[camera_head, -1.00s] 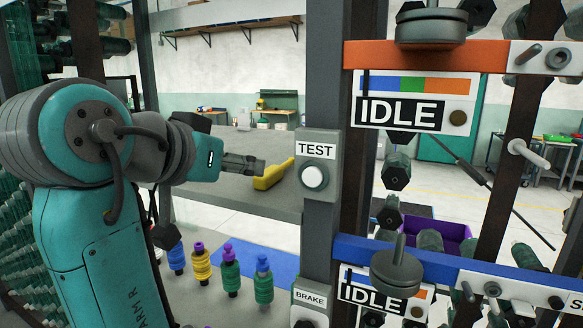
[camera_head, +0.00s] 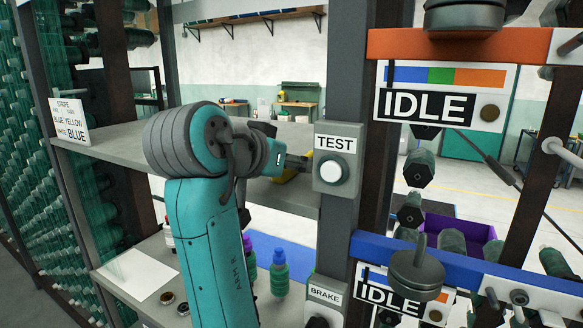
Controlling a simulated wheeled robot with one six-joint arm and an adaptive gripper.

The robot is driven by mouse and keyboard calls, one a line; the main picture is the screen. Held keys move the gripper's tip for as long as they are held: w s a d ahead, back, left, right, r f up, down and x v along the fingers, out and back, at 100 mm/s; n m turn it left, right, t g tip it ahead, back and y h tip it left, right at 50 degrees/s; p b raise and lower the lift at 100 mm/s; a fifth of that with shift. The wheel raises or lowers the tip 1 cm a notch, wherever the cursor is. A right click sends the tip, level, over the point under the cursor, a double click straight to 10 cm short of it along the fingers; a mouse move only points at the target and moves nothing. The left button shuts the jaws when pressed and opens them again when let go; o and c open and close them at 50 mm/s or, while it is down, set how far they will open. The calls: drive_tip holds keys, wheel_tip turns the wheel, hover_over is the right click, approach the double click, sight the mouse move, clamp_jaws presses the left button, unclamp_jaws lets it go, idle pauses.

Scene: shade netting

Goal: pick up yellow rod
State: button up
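A grey post carries the TEST and BRAKE (camera_head: 323,305) boxes. A stripe sign (camera_head: 69,120) stands at the upper shelf's left. A purple bin (camera_head: 460,228) is at right. The upper shelf's left part is clear.

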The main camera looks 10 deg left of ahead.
drive_tip(key=shift+x, duration=0.8)
clamp_jaws()
drive_tip(key=shift+r, duration=0.15)
